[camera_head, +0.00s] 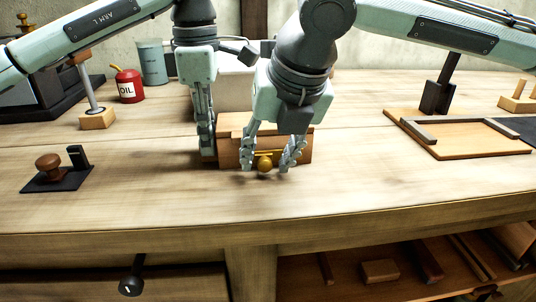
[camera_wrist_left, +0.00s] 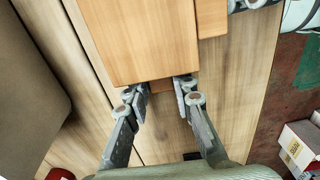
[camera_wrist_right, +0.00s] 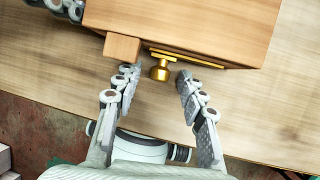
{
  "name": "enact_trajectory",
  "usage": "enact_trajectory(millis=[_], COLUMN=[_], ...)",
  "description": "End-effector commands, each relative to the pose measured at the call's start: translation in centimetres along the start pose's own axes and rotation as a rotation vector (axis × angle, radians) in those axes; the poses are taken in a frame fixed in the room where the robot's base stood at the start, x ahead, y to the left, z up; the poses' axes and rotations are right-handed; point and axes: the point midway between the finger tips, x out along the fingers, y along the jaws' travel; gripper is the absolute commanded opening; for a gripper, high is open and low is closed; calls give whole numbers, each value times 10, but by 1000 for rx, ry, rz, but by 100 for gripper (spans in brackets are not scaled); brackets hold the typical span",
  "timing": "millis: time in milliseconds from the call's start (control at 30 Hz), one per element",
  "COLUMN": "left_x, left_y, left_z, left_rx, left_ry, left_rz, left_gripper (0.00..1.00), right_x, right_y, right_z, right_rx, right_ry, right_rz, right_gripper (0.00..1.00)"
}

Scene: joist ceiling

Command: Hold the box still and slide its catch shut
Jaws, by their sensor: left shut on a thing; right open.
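My left gripper (camera_head: 207,150) is shut on a small wooden block (camera_wrist_left: 161,86) at the box's left end. My right gripper (camera_head: 266,166) is open, with its fingers on either side of the knob and apart from it. In the right wrist view the knob sits between and just beyond the fingertips (camera_wrist_right: 155,78).
A red oil can (camera_head: 128,86) and a grey-blue canister (camera_head: 153,63) stand at the back left. A black mat with a brown knob (camera_head: 48,165) lies at left. A wooden tray (camera_head: 480,150) lies at right. The bench front is clear.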

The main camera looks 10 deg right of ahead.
Motion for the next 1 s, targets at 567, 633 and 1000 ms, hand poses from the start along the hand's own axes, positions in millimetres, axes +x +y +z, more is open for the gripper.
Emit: enact_trajectory(millis=[567, 633, 1000], left_x=[0, 0, 0], left_y=[0, 0, 0], left_z=[0, 0, 0], left_rx=[1, 1, 0], left_ry=[-1, -1, 0], left_rz=[1, 1, 1], left_gripper=[0, 0, 0], right_x=[0, 0, -6], right_y=[0, 0, -38], right_z=[0, 0, 0], right_rx=[0, 0, 5], right_ry=[0, 0, 3], right_rz=[0, 0, 0], right_gripper=[0, 0, 0])
